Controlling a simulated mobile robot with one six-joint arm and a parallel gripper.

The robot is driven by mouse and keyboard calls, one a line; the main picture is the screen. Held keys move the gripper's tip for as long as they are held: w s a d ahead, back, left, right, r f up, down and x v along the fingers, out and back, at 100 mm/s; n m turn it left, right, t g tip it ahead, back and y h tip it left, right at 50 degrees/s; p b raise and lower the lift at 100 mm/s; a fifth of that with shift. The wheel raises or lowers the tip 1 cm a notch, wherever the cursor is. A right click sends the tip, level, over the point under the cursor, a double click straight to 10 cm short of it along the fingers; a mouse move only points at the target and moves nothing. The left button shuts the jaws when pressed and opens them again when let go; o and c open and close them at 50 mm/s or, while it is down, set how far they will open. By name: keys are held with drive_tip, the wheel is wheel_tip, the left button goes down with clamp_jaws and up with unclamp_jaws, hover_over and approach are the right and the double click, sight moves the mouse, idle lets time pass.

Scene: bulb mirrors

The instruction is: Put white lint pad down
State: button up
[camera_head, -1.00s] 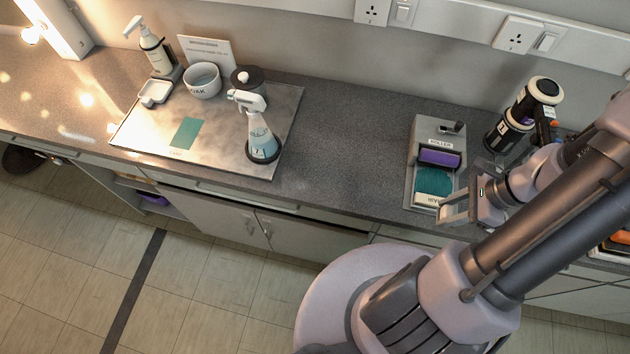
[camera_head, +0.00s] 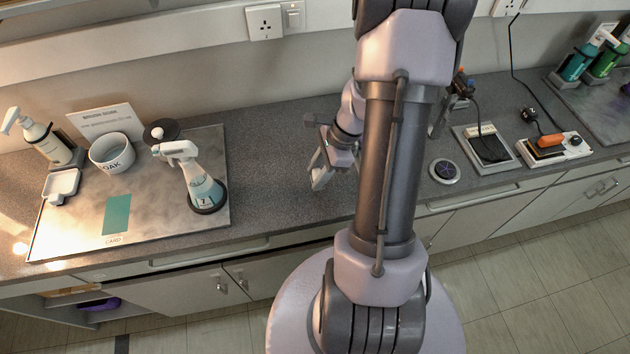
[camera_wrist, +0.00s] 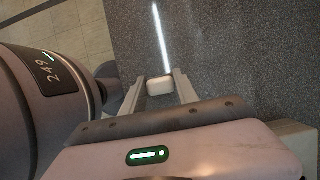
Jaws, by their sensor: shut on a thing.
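My gripper (camera_head: 319,180) is over the grey counter, right of the mat with the spray bottle. In the wrist view my gripper (camera_wrist: 160,88) is shut on a small white block-like pad (camera_wrist: 160,85), held between the fingertips. Speckled counter shows around and beyond the pad; I cannot tell whether the pad touches it. In the head view the fingers mostly hide the pad.
A metallic mat (camera_head: 130,218) at left bears a spray bottle (camera_head: 197,185), an OAK bowl (camera_head: 113,154), a white dish (camera_head: 62,184), a pump bottle (camera_head: 44,140) and a green card (camera_head: 116,214). A round dark disc (camera_head: 444,171) and power strip (camera_head: 553,148) lie right of my arm. Counter between mat and gripper is clear.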

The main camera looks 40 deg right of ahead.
drive_tip(key=shift+w+a+f+b, duration=0.15)
drive_tip(key=shift+f+b, duration=0.45)
drive_tip(key=shift+f, duration=0.4)
drive_tip(key=shift+w+d+f+b, duration=0.15)
drive_tip(key=shift+f+b, duration=0.4)
drive_tip(key=shift+f, duration=0.45)
drive_tip(key=o, duration=1.2)
drive_tip(key=shift+a, duration=0.1)
